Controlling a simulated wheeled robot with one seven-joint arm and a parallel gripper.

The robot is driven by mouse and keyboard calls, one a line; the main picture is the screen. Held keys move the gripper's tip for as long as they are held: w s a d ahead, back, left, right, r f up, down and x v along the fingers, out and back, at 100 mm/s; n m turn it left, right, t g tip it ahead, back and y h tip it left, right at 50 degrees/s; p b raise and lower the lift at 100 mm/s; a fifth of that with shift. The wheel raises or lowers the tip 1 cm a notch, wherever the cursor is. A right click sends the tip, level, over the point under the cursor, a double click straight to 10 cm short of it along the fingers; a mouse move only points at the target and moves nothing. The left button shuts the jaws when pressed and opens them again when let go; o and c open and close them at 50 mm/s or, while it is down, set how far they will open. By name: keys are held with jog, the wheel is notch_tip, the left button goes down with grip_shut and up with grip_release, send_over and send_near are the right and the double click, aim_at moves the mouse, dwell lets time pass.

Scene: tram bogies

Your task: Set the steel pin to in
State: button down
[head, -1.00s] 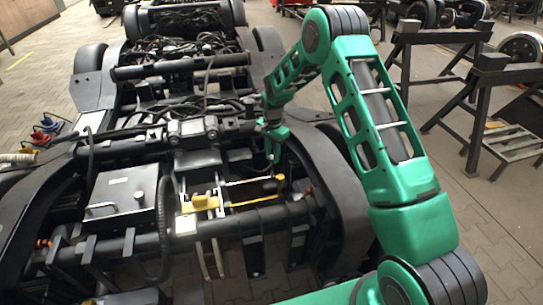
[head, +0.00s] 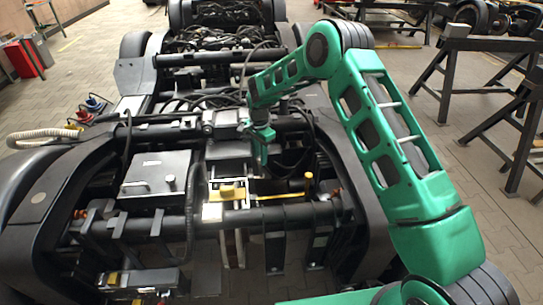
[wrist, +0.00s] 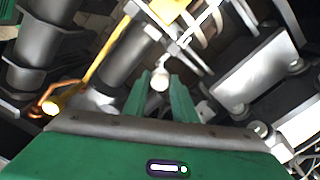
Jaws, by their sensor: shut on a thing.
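My gripper (head: 262,155) reaches down over the middle of the dark bogie frame (head: 345,215). Its green fingers are closed on the round pale end of the steel pin (wrist: 159,80), seen between the fingertips (wrist: 160,88) in the wrist view. In the head view a thin pale rod, apparently the pin (head: 240,180), runs left from the fingers towards a yellow block (head: 232,194). The fingers hide part of the pin, and how far it sits in its seat cannot be told.
A yellow bar with an upright knob (head: 308,180) lies just right of the block; it also shows in the wrist view (wrist: 50,106). A grey box (head: 158,175) stands left. Cross tubes and cables surround the gripper. Dark trestles (head: 485,90) stand right, with open floor between.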

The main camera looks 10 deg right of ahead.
jog(key=shift+w+a+r, duration=0.15)
jog(key=shift+a, duration=0.4)
jog(key=c, duration=1.5)
grip_release()
jog(key=shift+o, duration=0.2)
jog(key=shift+r, duration=0.15)
notch_tip(320, 180, up, 10)
jog(key=shift+r, duration=0.15)
